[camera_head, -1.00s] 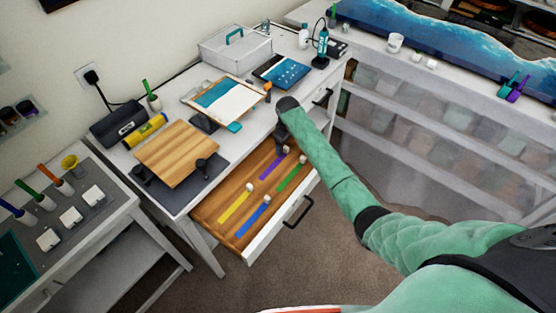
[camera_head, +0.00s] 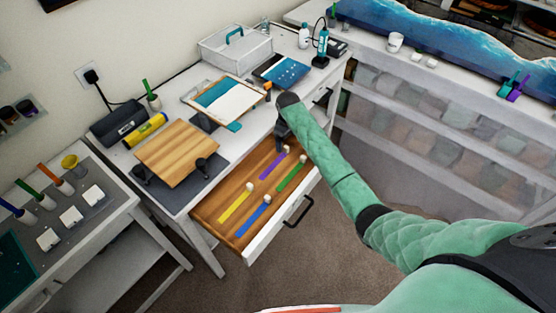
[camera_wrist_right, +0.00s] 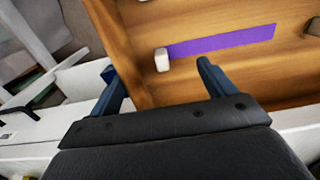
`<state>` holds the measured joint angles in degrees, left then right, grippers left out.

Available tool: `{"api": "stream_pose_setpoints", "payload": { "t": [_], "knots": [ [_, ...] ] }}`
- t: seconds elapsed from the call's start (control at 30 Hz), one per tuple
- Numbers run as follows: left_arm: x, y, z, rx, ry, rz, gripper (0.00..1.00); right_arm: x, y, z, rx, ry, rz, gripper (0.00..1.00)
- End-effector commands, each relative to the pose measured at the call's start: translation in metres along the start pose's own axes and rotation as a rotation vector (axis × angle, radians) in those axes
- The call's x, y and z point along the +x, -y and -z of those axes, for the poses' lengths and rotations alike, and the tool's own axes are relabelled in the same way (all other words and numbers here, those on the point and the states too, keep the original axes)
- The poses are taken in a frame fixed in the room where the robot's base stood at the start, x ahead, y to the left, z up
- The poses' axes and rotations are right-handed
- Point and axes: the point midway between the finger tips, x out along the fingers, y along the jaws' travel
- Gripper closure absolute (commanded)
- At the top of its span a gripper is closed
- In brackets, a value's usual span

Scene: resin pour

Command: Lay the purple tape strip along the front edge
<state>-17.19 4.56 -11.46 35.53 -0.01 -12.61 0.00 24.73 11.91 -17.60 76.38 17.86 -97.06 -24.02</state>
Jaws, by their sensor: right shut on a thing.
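The purple tape strip (camera_head: 273,164) lies in the open drawer (camera_head: 208,218), between the yellow strip (camera_head: 234,208) and the green strip (camera_head: 291,177). Its white end tab (camera_head: 287,149) points to the back right. My right gripper (camera_head: 282,143) is down at this tab, partly hidden by my arm. In the right wrist view my two dark fingers (camera_wrist_right: 158,75) stand on either side of the white tab (camera_wrist_right: 162,60), with the purple strip (camera_wrist_right: 222,40) running right from it. My left gripper is out of view.
A blue strip (camera_head: 253,215) also lies in the drawer. The drawer front (camera_head: 283,215) juts out over the floor.

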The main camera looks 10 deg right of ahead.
Motion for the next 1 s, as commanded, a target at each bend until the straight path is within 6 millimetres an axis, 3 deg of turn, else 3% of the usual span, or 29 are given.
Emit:
{"api": "stream_pose_setpoints", "payload": {
  "t": [0.5,0.53,0.6,0.87,1.0],
  "knots": [
    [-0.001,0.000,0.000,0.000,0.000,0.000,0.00,-0.007,0.006,0.004,-0.006,-0.004,0.006,0.35],
    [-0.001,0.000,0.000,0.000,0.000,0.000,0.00,-0.007,0.006,0.004,-0.006,-0.004,0.006,0.13],
    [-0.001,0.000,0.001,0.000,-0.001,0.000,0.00,-0.007,0.005,0.003,-0.006,-0.004,0.006,0.00],
    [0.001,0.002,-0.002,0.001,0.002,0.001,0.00,-0.007,0.002,0.002,-0.002,-0.002,0.002,0.00],
    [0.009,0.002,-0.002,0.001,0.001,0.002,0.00,-0.017,0.002,0.002,-0.002,-0.004,0.000,0.00]
  ]
}}
